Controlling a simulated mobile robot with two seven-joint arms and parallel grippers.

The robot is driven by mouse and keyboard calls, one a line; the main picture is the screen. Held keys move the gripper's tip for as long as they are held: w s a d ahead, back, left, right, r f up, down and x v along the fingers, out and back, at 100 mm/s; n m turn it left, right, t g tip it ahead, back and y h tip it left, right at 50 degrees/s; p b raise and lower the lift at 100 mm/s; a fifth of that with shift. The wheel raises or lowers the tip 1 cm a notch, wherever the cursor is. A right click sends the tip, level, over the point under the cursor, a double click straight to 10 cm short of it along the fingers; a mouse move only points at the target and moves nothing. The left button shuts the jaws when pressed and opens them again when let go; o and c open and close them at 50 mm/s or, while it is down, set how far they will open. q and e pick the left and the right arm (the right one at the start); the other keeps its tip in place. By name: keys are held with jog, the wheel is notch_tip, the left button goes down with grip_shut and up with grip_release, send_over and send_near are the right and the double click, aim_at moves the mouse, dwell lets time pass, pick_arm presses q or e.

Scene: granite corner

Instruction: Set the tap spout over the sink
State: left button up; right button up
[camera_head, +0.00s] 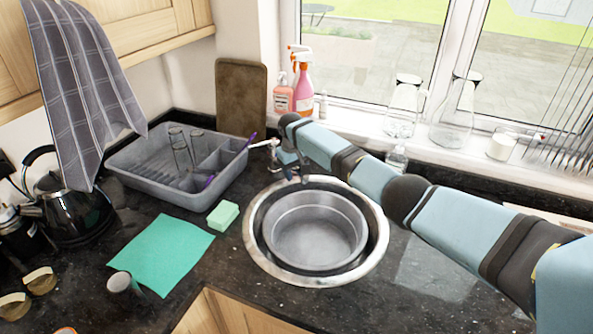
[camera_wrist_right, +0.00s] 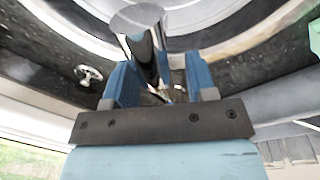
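The round metal sink (camera_head: 262,265) is set in the dark counter, with a grey round pan or bowl (camera_head: 315,235) inside it. The tap is at the sink's back left; a thin metal part of it (camera_head: 264,143) shows in the head view, the rest mostly hidden by my right gripper (camera_head: 291,172). In the right wrist view the chrome spout (camera_wrist_right: 146,45) stands between the two blue fingers of my right gripper (camera_wrist_right: 162,80). The fingers are apart around it, with a gap on the right side. The sink rim (camera_wrist_right: 245,42) lies beyond the spout's end. My left gripper is out of view.
A grey dish rack (camera_head: 150,180) with glasses stands left of the tap. A green sponge (camera_head: 223,216) and a teal cloth (camera_head: 160,255) lie left of the sink. Spray bottle (camera_head: 301,85), soap bottle (camera_head: 283,95) and glass jars (camera_head: 455,115) stand behind. Front right counter is clear.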

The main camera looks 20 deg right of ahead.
notch_tip(320, 180, up, 14)
jog(key=a+b, duration=0.1)
dwell(0.6)
jog(key=shift+a+f, duration=0.15)
